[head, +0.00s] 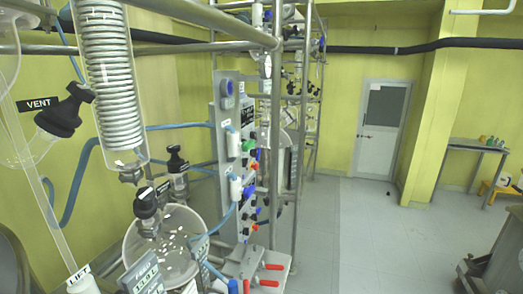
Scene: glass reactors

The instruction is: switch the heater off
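No part clearly readable as the heater's switch shows. A tall grey panel (229,150) with blue, green, red and black knobs stands to the right of the vessel. My gripper is not clearly in view.
A coiled glass condenser (107,75), a black vent cap (64,112) and steel pipes (230,25) crowd the left. Red-handled valves (270,283) stick out low in the middle. Grey floor (370,235) is open toward a door (382,128). A side table (478,145) stands right.

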